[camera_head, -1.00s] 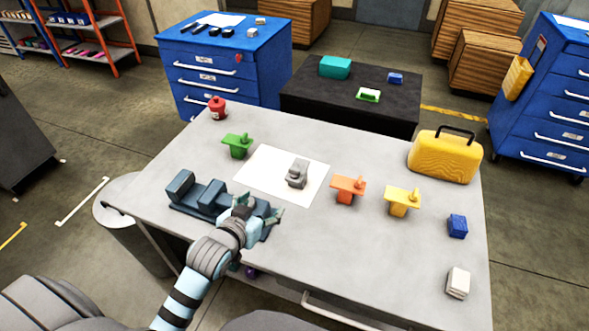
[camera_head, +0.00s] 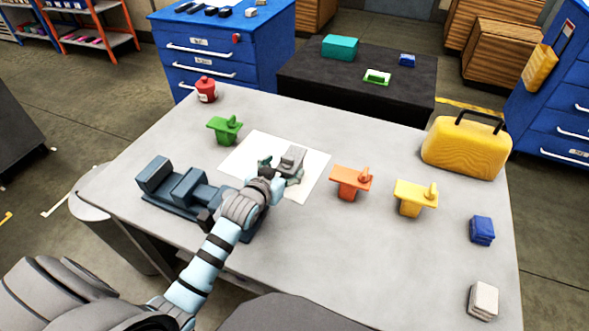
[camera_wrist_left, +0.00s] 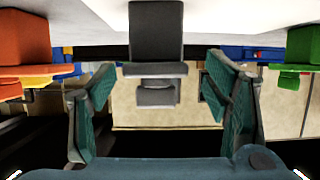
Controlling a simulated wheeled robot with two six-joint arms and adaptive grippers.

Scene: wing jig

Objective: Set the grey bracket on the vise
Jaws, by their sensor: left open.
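The grey bracket (camera_head: 293,157) stands on the white sheet (camera_head: 316,163) on the workbench. My left gripper (camera_head: 279,171) is open just in front of the bracket, low over the sheet. In the left wrist view, which looks upside down, the bracket (camera_wrist_left: 156,38) shows centred ahead between the two spread green fingers (camera_wrist_left: 160,88). I cannot tell whether the fingers touch it. The dark blue vise (camera_head: 157,177) lies at the left of the bench, and my left forearm and wrist cover its right end. My right gripper is not in view.
A green bracket (camera_head: 224,130) and a red bottle (camera_head: 206,89) stand at the back left. An orange bracket (camera_head: 350,182), a yellow bracket (camera_head: 411,198) and a yellow case (camera_head: 467,148) stand to the right. Blue (camera_head: 482,230) and white (camera_head: 483,299) blocks sit near the right edge.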

